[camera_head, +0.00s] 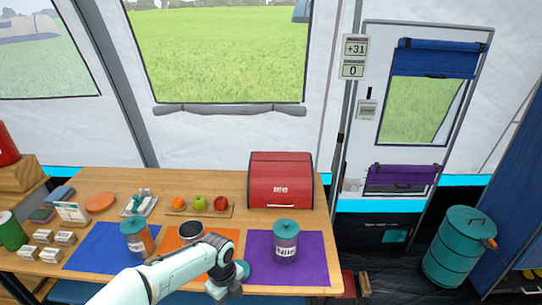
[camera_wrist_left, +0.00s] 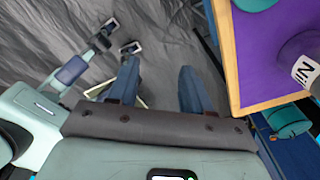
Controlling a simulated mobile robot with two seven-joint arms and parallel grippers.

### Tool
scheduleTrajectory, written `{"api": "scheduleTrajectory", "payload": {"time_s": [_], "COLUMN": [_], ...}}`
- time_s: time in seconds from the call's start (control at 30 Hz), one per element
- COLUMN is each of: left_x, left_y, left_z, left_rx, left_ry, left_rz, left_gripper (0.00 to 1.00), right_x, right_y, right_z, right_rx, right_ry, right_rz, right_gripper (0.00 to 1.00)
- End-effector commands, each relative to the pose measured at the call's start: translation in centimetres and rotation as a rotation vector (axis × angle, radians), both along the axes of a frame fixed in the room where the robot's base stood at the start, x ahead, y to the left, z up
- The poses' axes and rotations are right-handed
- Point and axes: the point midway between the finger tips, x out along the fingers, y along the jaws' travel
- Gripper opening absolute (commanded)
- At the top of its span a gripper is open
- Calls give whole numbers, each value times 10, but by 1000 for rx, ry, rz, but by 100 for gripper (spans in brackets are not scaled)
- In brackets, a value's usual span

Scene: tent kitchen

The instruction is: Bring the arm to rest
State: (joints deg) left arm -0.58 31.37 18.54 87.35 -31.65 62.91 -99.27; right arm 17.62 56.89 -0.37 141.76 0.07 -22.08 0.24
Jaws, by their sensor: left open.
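My left arm (camera_head: 165,275) comes in from the bottom left of the head view, and its wrist bends down in front of the table. The left gripper shows in the left wrist view (camera_wrist_left: 158,88), with two blue fingers wide apart and nothing between them. Grey floor lies beneath the fingers, and the table edge is to their right. In the head view the fingers are not clearly visible. A jointed part with two separated prongs (camera_wrist_left: 122,36) at the upper left of the wrist view may be my right gripper; I cannot tell its state.
The wooden table (camera_head: 110,180) holds a blue mat (camera_head: 90,255), an orange mat (camera_head: 226,238) and a purple mat (camera_head: 315,270). A teal barrel (camera_head: 458,248) stands on the right.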

Motion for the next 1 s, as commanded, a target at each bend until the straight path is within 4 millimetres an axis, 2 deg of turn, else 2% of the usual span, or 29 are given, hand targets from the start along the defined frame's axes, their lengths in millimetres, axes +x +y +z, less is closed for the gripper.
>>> {"api": "scheduleTrajectory", "payload": {"time_s": [0.03, 0.13, 0.2, 0.27, 0.3, 0.43, 0.5, 0.6, 0.7, 0.8, 1.0], "left_x": [-12, -37, -62, -88, -107, -175, -210, -251, -278, -292, -295], "left_y": [-3, -12, -17, -20, -21, -17, -12, -2, 7, 11, 13], "left_z": [-32, -85, -123, -154, -172, -220, -235, -246, -249, -251, -251], "left_rx": [-33, -103, -146, -171, -181, -160, -123, -59, -7, 20, 24], "left_ry": [46, 120, 189, 257, 304, 444, 493, 526, 526, 518, 513], "left_rz": [107, 376, 605, 830, 993, 1558, 1842, 2177, 2401, 2518, 2554], "left_gripper": [49, 49, 49, 49, 49, 49, 49, 49, 49, 49, 49], "right_x": [3, 5, 7, 8, 9, 13, 14, 16, 18, 18, 18], "right_y": [0, 0, 0, 0, 0, 0, 0, 0, 0, 0, 0], "right_z": [4, 9, 13, 17, 19, 28, 32, 36, 38, 39, 39], "right_rx": [0, 0, 0, -1, 0, 0, -1, -1, 0, 0, 0], "right_ry": [-4, -8, -10, -12, -13, -16, -18, -21, -22, -23, -22], "right_rz": [0, 0, 0, 0, 0, 0, 0, -1, 0, 0, 0], "right_gripper": [43, 43, 43, 43, 43, 43, 43, 43, 43, 43, 43]}}
